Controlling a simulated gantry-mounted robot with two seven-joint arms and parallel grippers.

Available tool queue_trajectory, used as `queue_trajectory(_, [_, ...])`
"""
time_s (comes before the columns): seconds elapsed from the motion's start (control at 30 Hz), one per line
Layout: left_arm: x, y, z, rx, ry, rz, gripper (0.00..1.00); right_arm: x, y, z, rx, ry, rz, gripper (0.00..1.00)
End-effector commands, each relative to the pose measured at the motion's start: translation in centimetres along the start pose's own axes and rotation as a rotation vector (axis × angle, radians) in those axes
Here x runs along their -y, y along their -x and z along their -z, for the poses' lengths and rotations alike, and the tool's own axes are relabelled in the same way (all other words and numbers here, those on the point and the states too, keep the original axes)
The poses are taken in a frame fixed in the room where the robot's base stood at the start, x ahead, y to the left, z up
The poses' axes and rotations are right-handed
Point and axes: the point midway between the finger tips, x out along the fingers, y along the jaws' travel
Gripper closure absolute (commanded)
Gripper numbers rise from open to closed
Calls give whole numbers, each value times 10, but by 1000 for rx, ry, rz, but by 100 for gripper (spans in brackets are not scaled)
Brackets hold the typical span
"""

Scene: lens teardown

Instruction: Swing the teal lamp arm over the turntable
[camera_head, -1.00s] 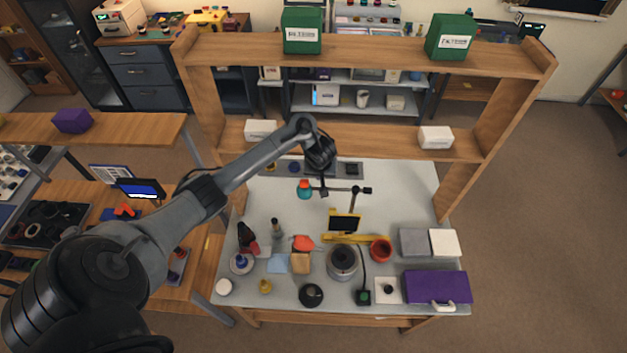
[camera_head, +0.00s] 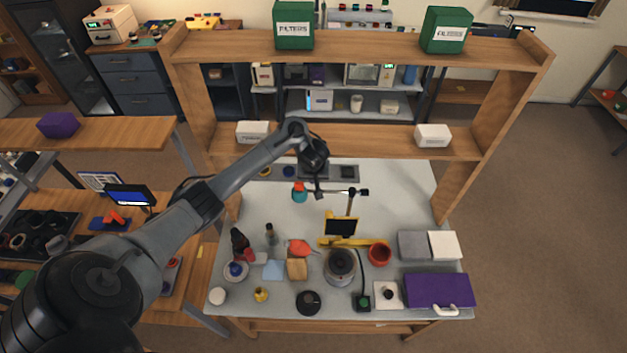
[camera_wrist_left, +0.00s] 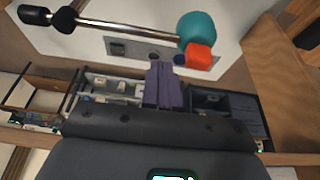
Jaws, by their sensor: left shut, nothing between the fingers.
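The teal lamp head (camera_head: 300,193) hangs at the left end of a thin horizontal lamp arm (camera_head: 338,192) on a post behind the turntable. The round grey turntable (camera_head: 340,265) stands at the middle front of the bench; the lamp head is behind and left of it. My left gripper (camera_head: 318,194) is shut and empty, close by the bar just right of the teal head. In the left wrist view its closed fingers (camera_wrist_left: 163,85) appear just below the bar (camera_wrist_left: 110,30), near the teal head (camera_wrist_left: 197,30) and its orange-red end (camera_wrist_left: 200,56). Contact is unclear. My right gripper is out of view.
A small dark screen (camera_head: 340,227) and a yellow bar (camera_head: 352,242) stand between the lamp post and turntable. A red cup (camera_head: 380,254) is right of the turntable. Bottles and small parts crowd the left front. A wooden shelf (camera_head: 360,52) spans the back. White bench surface around the lamp is clear.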

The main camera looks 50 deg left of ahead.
Motion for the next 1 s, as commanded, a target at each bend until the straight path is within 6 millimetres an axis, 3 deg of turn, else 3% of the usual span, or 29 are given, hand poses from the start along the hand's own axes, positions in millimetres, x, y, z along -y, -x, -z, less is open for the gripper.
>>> queue_trajectory(0.03, [1,-14,-1,-1,2,2,100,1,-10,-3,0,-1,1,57])
queue_trajectory(0.2, [1,-37,-1,0,0,3,100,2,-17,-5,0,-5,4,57])
queue_trajectory(0.4, [1,-54,0,0,0,2,100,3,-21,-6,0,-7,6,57])
queue_trajectory(1.0, [-4,-59,0,0,0,0,100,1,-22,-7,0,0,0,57])
